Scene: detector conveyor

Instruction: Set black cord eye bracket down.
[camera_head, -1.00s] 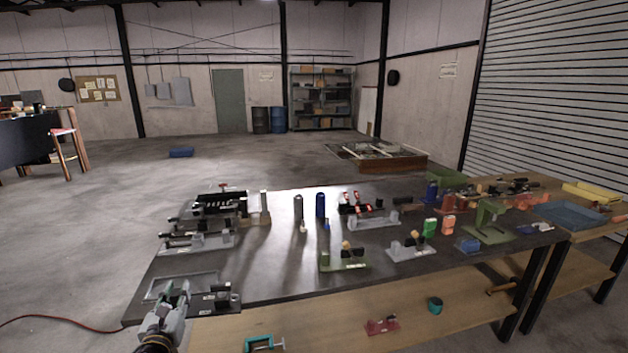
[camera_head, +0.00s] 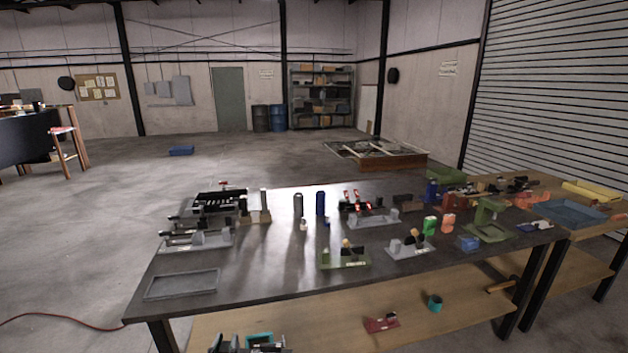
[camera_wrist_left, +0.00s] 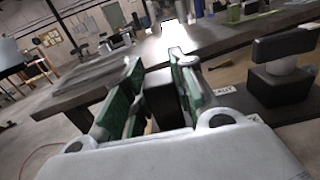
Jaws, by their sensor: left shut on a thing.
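My left gripper (camera_head: 227,346) shows only in part at the bottom edge of the head view, in front of the table. In the left wrist view, its green-padded fingers (camera_wrist_left: 160,92) are shut on an upright black block of the black cord eye bracket (camera_wrist_left: 282,82). The bracket's black rounded part and a white label show to the right of the fingers. In the head view the bracket (camera_head: 271,348) is mostly cut off by the bottom edge. My right gripper is not in view.
A shallow grey tray (camera_head: 182,284) lies empty at the table's (camera_head: 262,282) near left corner. Grey and green brackets stand farther back and right.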

